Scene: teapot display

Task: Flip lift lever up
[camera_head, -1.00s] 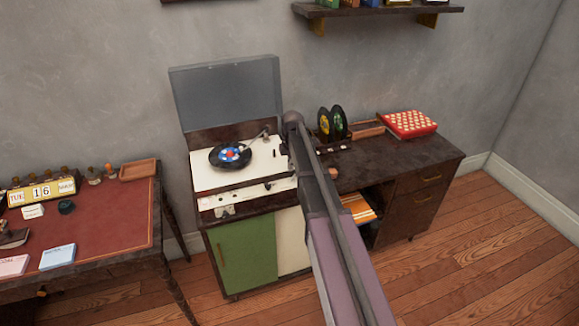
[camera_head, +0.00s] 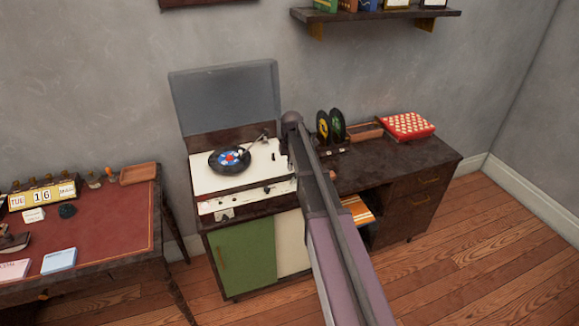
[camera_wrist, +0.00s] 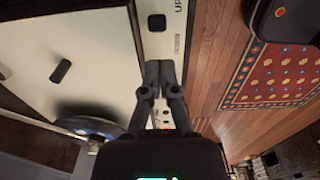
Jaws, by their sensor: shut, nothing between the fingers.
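The record player (camera_head: 205,182) stands open with a white deck and a black record (camera_head: 218,168). In the wrist view, the white front panel (camera_wrist: 178,48) bears a black square control (camera_wrist: 157,22) and the letters "UP" at the top edge. A short black piece (camera_wrist: 60,71) stands on the deck; I cannot tell which part is the lift lever. My gripper (camera_wrist: 161,66) is shut and empty, its fingertips over the panel below the square control; contact is unclear. In the head view my arm hides the gripper and the player's right end.
The raised lid (camera_head: 228,100) stands behind the deck. A dark desk (camera_head: 385,160) with a red-and-white box (camera_head: 407,125) adjoins on the right. A red-topped desk (camera_head: 110,218) is on the left. The wood floor (camera_head: 470,260) in front is clear.

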